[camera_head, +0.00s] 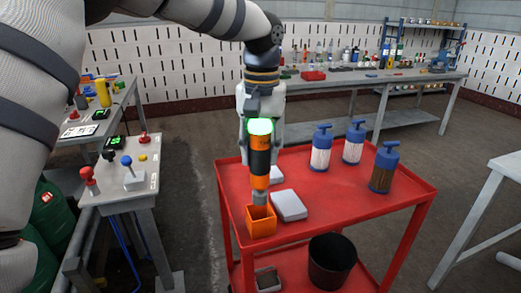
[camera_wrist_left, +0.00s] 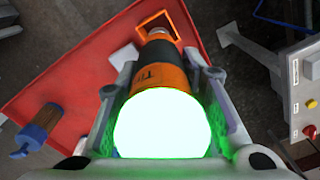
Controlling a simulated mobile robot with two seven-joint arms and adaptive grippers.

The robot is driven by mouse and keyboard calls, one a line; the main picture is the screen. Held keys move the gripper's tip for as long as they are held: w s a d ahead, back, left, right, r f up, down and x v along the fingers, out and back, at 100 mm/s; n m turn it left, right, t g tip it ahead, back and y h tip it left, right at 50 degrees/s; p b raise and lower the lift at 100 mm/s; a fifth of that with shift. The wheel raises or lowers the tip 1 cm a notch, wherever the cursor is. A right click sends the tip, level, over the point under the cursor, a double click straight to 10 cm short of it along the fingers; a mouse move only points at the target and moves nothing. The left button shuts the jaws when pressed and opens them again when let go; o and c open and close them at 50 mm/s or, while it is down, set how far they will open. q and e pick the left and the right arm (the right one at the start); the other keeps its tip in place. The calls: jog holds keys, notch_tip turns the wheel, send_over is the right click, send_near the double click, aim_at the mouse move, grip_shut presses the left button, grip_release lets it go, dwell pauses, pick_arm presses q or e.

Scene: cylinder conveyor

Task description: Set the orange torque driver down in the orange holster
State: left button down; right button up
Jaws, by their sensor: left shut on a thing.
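The orange torque driver (camera_head: 259,166) has a black band, a grey tip and a glowing green top. My left gripper (camera_head: 260,150) is shut on it and holds it near upright, tip down. The orange holster (camera_head: 261,225) is an open square box at the near left corner of the red cart's top. In the head view the driver's tip is at the holster's back rim; I cannot tell whether it is inside. In the left wrist view the driver (camera_wrist_left: 162,76) points at the holster (camera_wrist_left: 172,18), whose opening shows beyond it. My right gripper is not in view.
The red cart (camera_head: 345,207) also bears a grey box (camera_head: 289,205) close right of the holster and several blue-capped canisters (camera_head: 384,168) farther right. A black bin (camera_head: 331,260) is on the lower shelf. A control bench (camera_head: 118,190) stands left.

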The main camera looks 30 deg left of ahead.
aim_at(261, 184)
pick_arm(q)
jog(key=shift+f, duration=2.75)
jog(key=shift+f, duration=1.45)
jog(key=c, duration=1)
grip_release()
